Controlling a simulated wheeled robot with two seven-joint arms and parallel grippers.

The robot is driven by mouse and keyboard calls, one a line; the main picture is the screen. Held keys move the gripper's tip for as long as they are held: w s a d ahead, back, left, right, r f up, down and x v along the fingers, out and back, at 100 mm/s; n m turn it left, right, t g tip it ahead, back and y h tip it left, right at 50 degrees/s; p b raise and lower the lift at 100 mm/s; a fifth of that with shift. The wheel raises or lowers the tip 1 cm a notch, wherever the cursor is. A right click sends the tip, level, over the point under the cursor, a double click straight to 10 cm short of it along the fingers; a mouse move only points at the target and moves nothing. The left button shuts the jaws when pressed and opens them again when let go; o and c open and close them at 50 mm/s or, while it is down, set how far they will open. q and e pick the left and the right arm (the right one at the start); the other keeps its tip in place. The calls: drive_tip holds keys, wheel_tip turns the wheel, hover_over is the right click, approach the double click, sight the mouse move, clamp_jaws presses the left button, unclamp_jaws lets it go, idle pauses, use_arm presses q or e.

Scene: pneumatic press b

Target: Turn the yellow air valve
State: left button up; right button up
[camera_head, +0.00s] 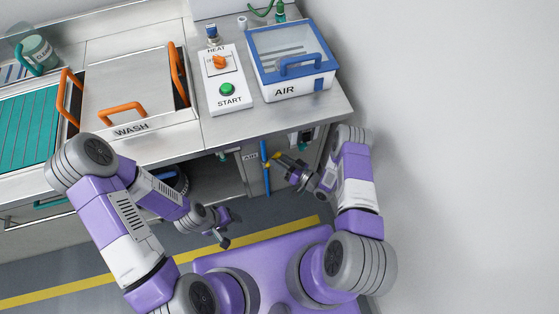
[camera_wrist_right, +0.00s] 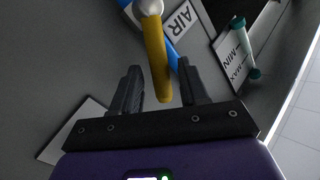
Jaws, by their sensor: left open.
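The yellow air valve handle (camera_wrist_right: 155,55) extends from a pale round hub in the right wrist view. It lies over a blue pipe (camera_wrist_right: 172,53), beside an AIR label (camera_wrist_right: 181,18). My right gripper (camera_wrist_right: 160,67) is open, with one dark finger on each side of the handle's free end and gaps visible on both sides. My left gripper (camera_head: 226,228) is open and empty, low over the floor.
A teal-ended tube (camera_wrist_right: 245,48) beside a MIN/MAX label is right of the valve. The bench above carries a blue-framed AIR box (camera_head: 290,60), a HEAT/START panel (camera_head: 228,80) and a WASH lid (camera_head: 125,80). A grey wall (camera_head: 460,140) bounds the right side.

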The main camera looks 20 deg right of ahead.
clamp_jaws()
drive_tip(key=a+r+n+h+p, duration=0.1)
drive_tip(key=p, duration=0.1)
drive_tip(key=a+r+n+g+h+p, duration=0.1)
drive_tip(key=n+p, duration=0.1)
drive_tip(key=p, duration=0.1)
drive_tip(key=shift+a+g, duration=0.25)
drive_tip(key=shift+g, duration=0.05)
drive_tip(key=shift+a+f+n+h+p, duration=0.15)
drive_tip(key=shift+a+n+h+p, duration=0.25)
drive_tip(key=shift+h+p, duration=0.1)
drive_tip(key=shift+o, duration=0.6)
unclamp_jaws()
drive_tip(key=shift+s, duration=0.1)
